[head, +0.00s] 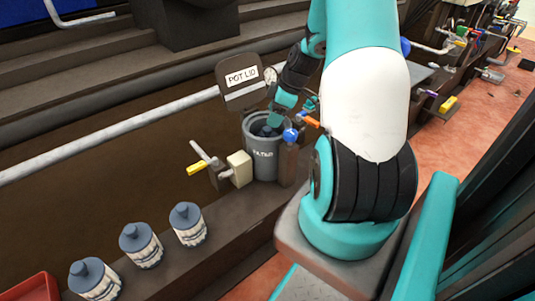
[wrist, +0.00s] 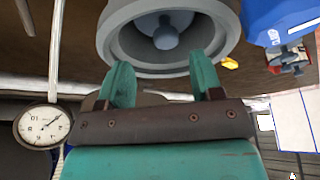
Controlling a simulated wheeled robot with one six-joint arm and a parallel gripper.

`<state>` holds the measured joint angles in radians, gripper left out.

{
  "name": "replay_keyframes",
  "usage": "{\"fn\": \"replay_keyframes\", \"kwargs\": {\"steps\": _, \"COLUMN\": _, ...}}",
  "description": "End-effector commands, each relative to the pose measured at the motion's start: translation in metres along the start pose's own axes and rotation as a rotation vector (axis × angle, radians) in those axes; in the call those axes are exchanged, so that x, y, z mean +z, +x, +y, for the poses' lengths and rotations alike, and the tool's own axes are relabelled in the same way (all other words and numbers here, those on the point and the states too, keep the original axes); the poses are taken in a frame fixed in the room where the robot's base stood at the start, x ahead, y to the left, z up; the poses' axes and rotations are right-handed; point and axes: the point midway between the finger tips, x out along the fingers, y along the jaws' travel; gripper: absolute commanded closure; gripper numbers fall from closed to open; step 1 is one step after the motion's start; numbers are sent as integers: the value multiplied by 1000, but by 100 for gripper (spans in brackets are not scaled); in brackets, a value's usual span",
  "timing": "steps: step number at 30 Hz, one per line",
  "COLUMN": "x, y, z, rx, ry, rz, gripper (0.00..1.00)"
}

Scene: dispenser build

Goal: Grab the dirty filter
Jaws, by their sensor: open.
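The grey filter pot (head: 262,160), labelled "FILTER", stands with its lid (head: 241,78), labelled "POT LID", raised behind it. In the wrist view the pot's round mouth (wrist: 112,40) is at the top. Inside it is a blue-grey knobbed piece (wrist: 166,36), which appears to be the filter; how dirty it is cannot be told. My gripper (head: 274,117) is at the pot's mouth in the head view. In the wrist view my gripper (wrist: 159,62) has its two teal fingers spread with nothing between them. The filter's lower body is hidden in the pot.
Three white bottle-shaped filters with blue-grey tops (head: 188,224) stand on the ledge to the left. A red tray (head: 34,288) is at the lower left. A yellow-handled valve (head: 197,168) and a blue knob (head: 290,135) flank the pot. A gauge (wrist: 38,127) is nearby.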

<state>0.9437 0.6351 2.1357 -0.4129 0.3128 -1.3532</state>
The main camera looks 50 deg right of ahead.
Motion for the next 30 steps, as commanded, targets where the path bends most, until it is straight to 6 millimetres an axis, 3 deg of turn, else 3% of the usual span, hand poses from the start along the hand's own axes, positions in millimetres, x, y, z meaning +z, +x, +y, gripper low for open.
{"fn": "replay_keyframes", "kwargs": {"steps": 8, "x": 1, "y": 20, "z": -3, "rx": -1, "ry": -1, "rz": 0, "gripper": 40}}
{"fn": "replay_keyframes", "kwargs": {"steps": 15, "x": 2, "y": 57, "z": -8, "rx": -1, "ry": -1, "rz": -1, "gripper": 40}}
{"fn": "replay_keyframes", "kwargs": {"steps": 23, "x": 0, "y": 59, "z": -7, "rx": 1, "ry": 0, "rz": -1, "gripper": 40}}
{"fn": "replay_keyframes", "kwargs": {"steps": 30, "x": 0, "y": 59, "z": -8, "rx": 1, "ry": 0, "rz": 0, "gripper": 93}}
